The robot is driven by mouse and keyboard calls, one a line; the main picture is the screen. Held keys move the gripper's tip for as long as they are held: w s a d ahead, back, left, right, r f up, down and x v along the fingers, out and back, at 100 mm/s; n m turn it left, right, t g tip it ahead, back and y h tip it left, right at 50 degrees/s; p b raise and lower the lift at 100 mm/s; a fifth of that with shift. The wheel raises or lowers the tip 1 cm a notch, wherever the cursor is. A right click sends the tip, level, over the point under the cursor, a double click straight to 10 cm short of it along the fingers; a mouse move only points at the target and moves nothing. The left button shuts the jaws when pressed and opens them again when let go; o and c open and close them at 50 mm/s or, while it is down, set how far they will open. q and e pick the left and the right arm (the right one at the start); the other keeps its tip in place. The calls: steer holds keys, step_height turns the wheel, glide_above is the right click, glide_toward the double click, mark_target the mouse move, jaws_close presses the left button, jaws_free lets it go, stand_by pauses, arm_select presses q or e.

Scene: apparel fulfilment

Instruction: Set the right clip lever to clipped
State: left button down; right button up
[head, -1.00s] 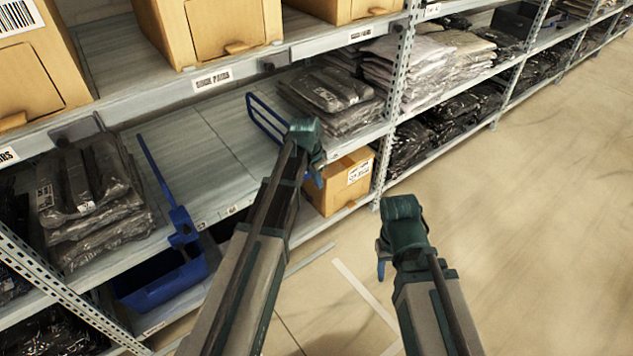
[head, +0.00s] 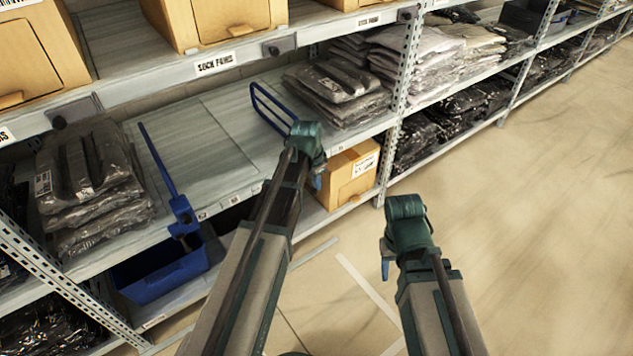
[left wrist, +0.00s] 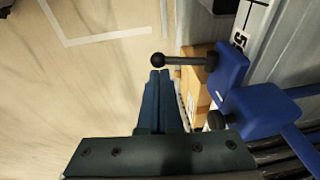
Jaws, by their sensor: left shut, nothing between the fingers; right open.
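The right clip lever (left wrist: 185,60) is a black rod with a ball knob, sticking out to the left from a blue clip (left wrist: 232,72) on the shelf edge in the left wrist view. My left gripper (left wrist: 157,76) is shut and empty, its fingertips just below the knob in that picture; I cannot tell whether they touch. In the head view the left gripper (head: 318,183) is at the shelf front by the right blue divider (head: 272,110), and my arm hides that divider's clip. My right gripper (head: 385,268) is open and empty over the aisle floor.
A left blue divider (head: 157,163) with its own clip (head: 183,217) stands on the same shelf, above a blue bin (head: 160,277). Bagged garments (head: 338,92) lie right of the right divider. A cardboard box (head: 350,178) sits below. The aisle floor at right is clear.

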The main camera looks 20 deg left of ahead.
mark_target(315, 191)
arm_select(q)
steer(key=shift+f, duration=0.1)
steer(key=shift+s+d+f+t+y+b, duration=0.25)
steer(key=shift+f+t+y+b, duration=0.3)
steer(key=shift+b, duration=0.3)
steer(key=f+t+y+b, duration=0.1)
steer(key=y+b, duration=0.1)
steer(key=b, duration=0.2)
steer(key=w+a+f+t+y+b, duration=0.1)
steer(key=f+t+y+b, duration=0.1)
steer(key=b, duration=0.3)
steer(key=f+m+t+y+b, duration=0.1)
steer(key=f+t+y+b, duration=0.1)
steer(key=b, duration=0.3)
steer(key=shift+w+a+f+y, duration=0.15)
steer(key=shift+a+y, duration=0.1)
steer(key=shift+r+p, duration=0.6)
steer(key=shift+r, duration=0.2)
steer(key=shift+d, duration=0.15)
